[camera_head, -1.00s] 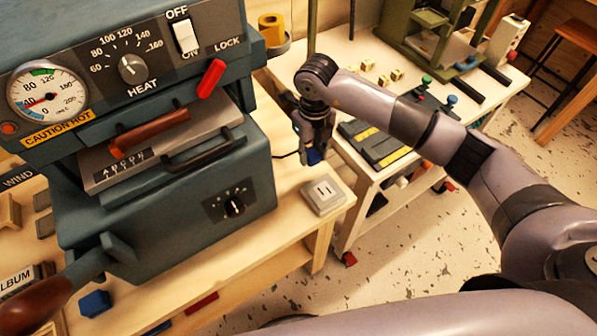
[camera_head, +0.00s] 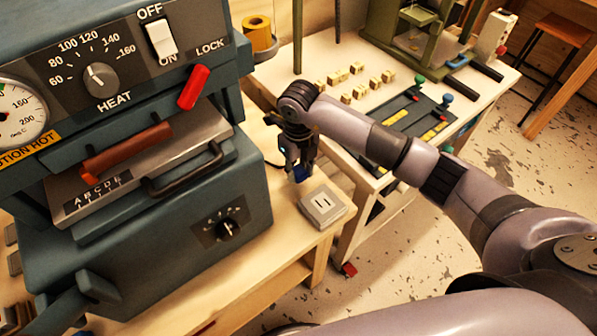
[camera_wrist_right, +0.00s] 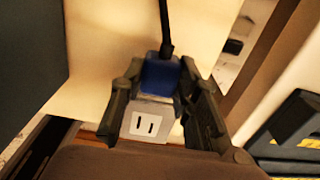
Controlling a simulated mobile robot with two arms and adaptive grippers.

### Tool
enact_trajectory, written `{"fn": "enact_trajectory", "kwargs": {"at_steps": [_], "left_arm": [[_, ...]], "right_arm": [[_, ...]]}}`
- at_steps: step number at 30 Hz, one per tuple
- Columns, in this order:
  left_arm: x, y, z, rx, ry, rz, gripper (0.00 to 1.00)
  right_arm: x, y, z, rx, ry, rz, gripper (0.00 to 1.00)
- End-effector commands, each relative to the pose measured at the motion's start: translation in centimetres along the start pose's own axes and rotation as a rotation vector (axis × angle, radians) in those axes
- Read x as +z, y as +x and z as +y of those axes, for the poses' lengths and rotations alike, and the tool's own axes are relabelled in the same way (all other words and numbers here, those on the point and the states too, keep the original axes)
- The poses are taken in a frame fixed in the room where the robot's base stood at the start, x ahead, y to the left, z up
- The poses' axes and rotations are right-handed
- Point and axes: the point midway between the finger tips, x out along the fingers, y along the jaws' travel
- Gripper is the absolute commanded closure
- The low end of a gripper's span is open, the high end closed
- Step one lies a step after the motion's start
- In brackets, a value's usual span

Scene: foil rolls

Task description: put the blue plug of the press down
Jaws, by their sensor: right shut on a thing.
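The blue plug (camera_wrist_right: 161,74) is between the fingers of my right gripper (camera_head: 299,172), which is shut on it. In the head view the plug (camera_head: 301,174) shows as a small blue piece at the fingertips. A black cord runs up from it in the wrist view. The grey socket block (camera_head: 323,206) with two slots lies on the wooden bench, just in front and to the right of the plug. The wrist view shows the socket (camera_wrist_right: 147,124) just below the plug. The plug appears to be above the bench; its exact height is unclear. My left gripper is not in view.
The large blue-green press (camera_head: 150,190) stands left of the gripper, with its dials and red lock lever. A white side table (camera_head: 345,60) with letter blocks stands behind. Bare bench top lies around the socket.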

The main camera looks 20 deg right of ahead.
Motion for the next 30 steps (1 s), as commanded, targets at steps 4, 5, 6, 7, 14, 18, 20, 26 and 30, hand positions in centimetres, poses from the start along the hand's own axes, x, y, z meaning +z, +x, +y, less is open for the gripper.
{"fn": "enact_trajectory", "kwargs": {"at_steps": [4,5,6,7,14,18,20,26,30], "left_arm": [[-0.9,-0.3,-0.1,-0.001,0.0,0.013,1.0],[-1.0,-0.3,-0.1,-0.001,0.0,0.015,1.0],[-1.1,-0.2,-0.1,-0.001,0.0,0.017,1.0],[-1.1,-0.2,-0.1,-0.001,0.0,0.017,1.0],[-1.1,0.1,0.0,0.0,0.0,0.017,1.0],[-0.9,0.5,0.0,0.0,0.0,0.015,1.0],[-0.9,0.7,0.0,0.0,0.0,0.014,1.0],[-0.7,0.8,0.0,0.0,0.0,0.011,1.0],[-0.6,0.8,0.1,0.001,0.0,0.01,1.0]], "right_arm": [[0.0,1.8,0.0,0.001,0.0,0.001,1.0],[0.0,1.9,0.0,0.001,0.0,0.0,1.0],[0.0,1.9,0.0,0.0,-0.001,-0.001,1.0],[0.0,1.9,0.0,0.0,-0.001,-0.002,1.0],[0.0,2.2,0.0,0.0,0.0,-0.001,1.0],[0.0,2.7,0.0,-0.001,0.0,-0.001,1.0],[0.0,2.9,0.0,-0.001,0.001,-0.001,1.0],[0.0,3.0,0.0,0.0,0.001,0.0,0.68],[0.0,3.0,0.0,0.0,0.001,0.0,0.58]]}}
